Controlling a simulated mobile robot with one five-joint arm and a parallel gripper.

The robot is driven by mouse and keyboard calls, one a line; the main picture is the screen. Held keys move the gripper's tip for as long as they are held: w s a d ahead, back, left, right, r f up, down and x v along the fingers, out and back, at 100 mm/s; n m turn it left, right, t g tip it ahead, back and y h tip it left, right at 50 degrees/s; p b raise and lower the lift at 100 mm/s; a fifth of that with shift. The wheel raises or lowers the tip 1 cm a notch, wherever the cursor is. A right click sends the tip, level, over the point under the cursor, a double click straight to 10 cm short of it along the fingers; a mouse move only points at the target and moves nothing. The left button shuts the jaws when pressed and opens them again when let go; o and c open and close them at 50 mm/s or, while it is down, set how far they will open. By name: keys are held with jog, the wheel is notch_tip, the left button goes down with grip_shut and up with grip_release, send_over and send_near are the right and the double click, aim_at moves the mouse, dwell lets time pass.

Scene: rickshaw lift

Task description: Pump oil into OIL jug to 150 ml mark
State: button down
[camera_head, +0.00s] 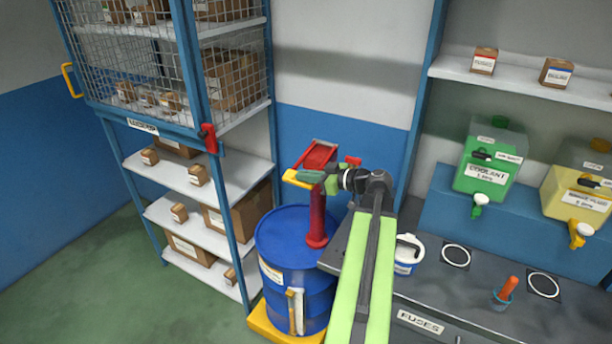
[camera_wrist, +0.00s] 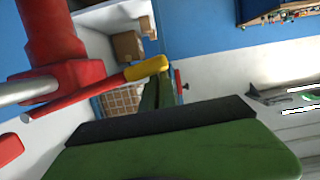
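A red hand pump (camera_head: 317,215) stands on the blue drum (camera_head: 288,240). Its yellow-tipped lever shows in the wrist view, with the yellow grip (camera_wrist: 147,68) beside the green fingers of my gripper (camera_wrist: 162,90). In the head view my gripper (camera_head: 330,181) is at the pump's upper part, right of a yellow end (camera_head: 296,180). The wrist view does not show clearly whether the fingers close around the grip. A white jug (camera_head: 408,252) with a blue label stands on the counter right of my arm; its wording and oil level cannot be read.
The grey counter (camera_head: 455,310) carries two ringed spots and an orange-handled tool in a blue cup (camera_head: 503,296). A green coolant tank (camera_head: 488,165) and a yellow tank (camera_head: 578,200) stand behind. A shelf rack (camera_head: 195,185) with boxes and a mesh cage is at left.

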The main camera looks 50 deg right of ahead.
jog(key=shift+w+a+f+b, duration=0.15)
jog(key=shift+f+b, duration=0.15)
jog(key=shift+f, duration=0.2)
jog(key=shift+w+f+b, duration=0.1)
jog(key=shift+f+b, duration=0.15)
jog(key=shift+f, duration=0.2)
jog(key=shift+s+f, duration=0.15)
jog(key=shift+f, duration=0.1)
jog(key=shift+b, duration=0.3)
jog(key=r+p, duration=0.1)
jog(key=r, duration=0.1)
jog(key=r+p, duration=0.1)
jog(key=p, duration=0.1)
jog(key=a+r+p, duration=0.1)
jog(key=r+p, duration=0.1)
jog(key=shift+s+a+r, duration=0.1)
jog(key=shift+s+r, duration=0.2)
jog(key=f+p+v, duration=0.1)
jog(key=v, duration=0.8)
jog(key=shift+s+p, duration=0.3)
